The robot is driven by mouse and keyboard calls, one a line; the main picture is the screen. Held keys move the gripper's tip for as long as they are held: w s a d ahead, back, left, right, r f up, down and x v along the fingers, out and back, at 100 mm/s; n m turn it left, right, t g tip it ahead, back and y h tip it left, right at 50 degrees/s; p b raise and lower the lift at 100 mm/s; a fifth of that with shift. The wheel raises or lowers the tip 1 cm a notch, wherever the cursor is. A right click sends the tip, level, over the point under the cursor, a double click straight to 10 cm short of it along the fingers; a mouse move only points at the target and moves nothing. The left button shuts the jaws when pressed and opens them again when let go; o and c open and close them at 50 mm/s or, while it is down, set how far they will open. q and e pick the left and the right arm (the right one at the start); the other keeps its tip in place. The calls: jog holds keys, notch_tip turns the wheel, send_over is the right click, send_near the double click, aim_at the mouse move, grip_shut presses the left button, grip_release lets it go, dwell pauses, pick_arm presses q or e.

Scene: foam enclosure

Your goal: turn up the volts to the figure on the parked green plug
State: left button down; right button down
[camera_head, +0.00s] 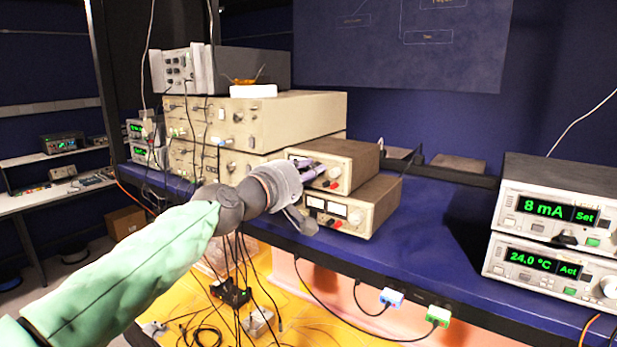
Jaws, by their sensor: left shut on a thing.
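Two small beige power supplies are stacked on the blue bench; the upper one (352,152) sits above the lower one (372,207), which has two white meters. My left gripper (311,173) reaches the front panel of the upper supply and is shut on what seems to be a knob there. The gripper covers that knob and much of the panel, so no volts reading can be made out. A green plug (438,316) is parked on the rail below the bench's front edge. Any figure on it is too small to read. My right gripper is not in view.
A blue plug (391,297) is parked left of the green one. Two stacked units with green displays, 8 mA (553,209) and 24.0 °C (545,264), stand at right. Larger beige instruments (300,113) stand behind left. Cables hang below my left arm. The blue bench (440,235) is clear centre-right.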

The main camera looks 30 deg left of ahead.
pick_arm(q)
jog(key=shift+f+m+b, duration=0.2)
jog(key=shift+m+b, duration=5.1)
jog(key=shift+m, duration=3.3)
jog(key=c, duration=1.3)
grip_release()
jog(key=shift+w, duration=0.1)
jog(key=shift+c, duration=0.2)
jog(key=shift+r, duration=0.1)
jog(key=s, duration=1.2)
jog(key=shift+a, duration=0.3)
